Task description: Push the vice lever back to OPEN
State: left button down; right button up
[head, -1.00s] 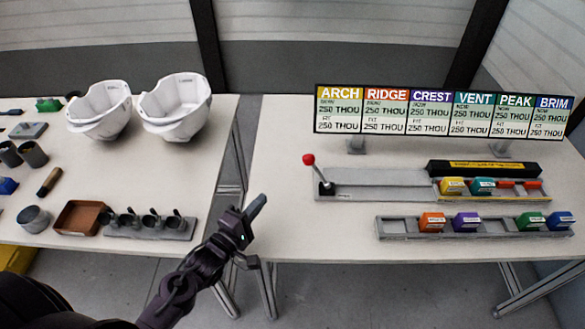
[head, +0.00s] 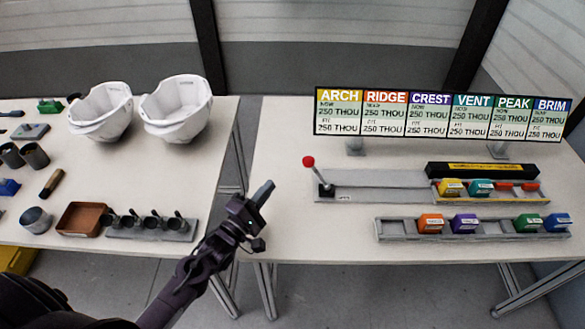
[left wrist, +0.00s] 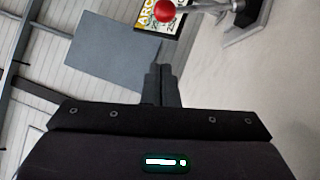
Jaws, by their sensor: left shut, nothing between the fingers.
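The vice lever (head: 315,174) has a red ball knob and a dark pivot at the left end of the grey vice (head: 375,180) on the right table. The lever leans up and to the left. In the left wrist view the red knob (left wrist: 165,11) shows at the top, beyond the fingertips. My left gripper (head: 264,192) is shut and empty, in front of and to the left of the lever, apart from it, near the right table's left edge. In the left wrist view its fingers (left wrist: 160,80) are together. My right gripper is not in view.
A sign board (head: 440,115) stands behind the vice. Coloured blocks sit in the vice and in a front rack (head: 400,229). The left table holds two white helmet shells (head: 178,105), a brown tray (head: 82,218) and cups. A gap separates the tables.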

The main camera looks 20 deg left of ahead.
aim_at(318, 173)
pick_arm(q)
jog(key=w+d+r+p, duration=0.2)
jog(key=w+d, duration=0.3)
jog(key=w, duration=0.1)
jog(key=shift+w, duration=0.35)
jog(key=shift+w, duration=0.1)
